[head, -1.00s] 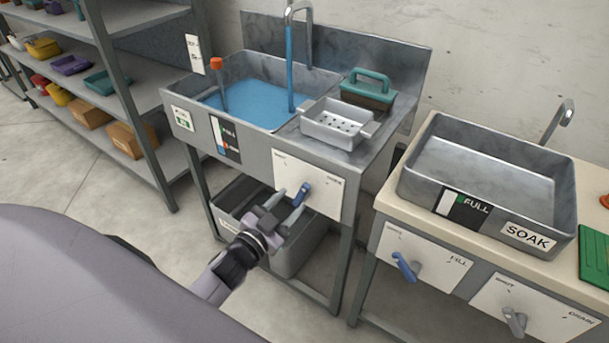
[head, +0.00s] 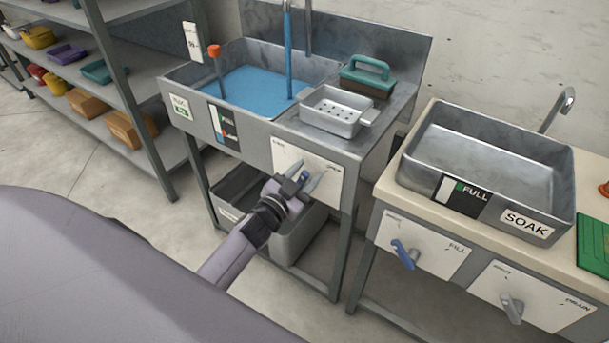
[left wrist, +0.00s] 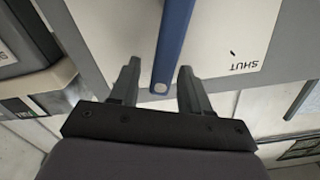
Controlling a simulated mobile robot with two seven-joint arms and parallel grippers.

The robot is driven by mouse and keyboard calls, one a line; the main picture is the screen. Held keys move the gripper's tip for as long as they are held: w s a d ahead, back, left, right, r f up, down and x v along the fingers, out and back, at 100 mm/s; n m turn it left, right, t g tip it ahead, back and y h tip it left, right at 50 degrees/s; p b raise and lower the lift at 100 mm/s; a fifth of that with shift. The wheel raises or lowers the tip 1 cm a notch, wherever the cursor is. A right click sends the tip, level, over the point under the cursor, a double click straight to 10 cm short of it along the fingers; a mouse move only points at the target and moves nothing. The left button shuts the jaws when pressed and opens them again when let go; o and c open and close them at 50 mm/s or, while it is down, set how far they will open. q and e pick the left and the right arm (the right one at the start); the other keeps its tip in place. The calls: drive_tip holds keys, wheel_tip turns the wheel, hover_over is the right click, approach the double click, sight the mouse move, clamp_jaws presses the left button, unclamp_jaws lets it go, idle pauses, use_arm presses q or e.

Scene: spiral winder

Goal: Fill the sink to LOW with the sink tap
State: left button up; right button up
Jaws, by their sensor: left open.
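The left-hand metal sink (head: 180,88) holds blue water (head: 262,92), and a blue stream (head: 289,55) falls into it from the tap spout (head: 307,30). A gauge marked FULL (head: 224,127) is on its front. The blue tap lever (head: 304,177) is on the white panel (head: 320,165) below; it is partly hidden by my gripper. My left gripper (head: 304,182) is open at the lever. In the left wrist view the blue lever (left wrist: 173,45) lies between the two open fingers (left wrist: 159,80), and its end reaches in between them. My right gripper is not in view.
A SOAK basin (head: 480,160) with its own blue lever (head: 404,254) and grey lever (head: 512,307) stands on the right. A perforated tray (head: 335,112) and a green-handled brush (head: 368,77) sit beside the sink. A grey bin (head: 297,235) is underneath.

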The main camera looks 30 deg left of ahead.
use_arm(q)
clamp_jaws()
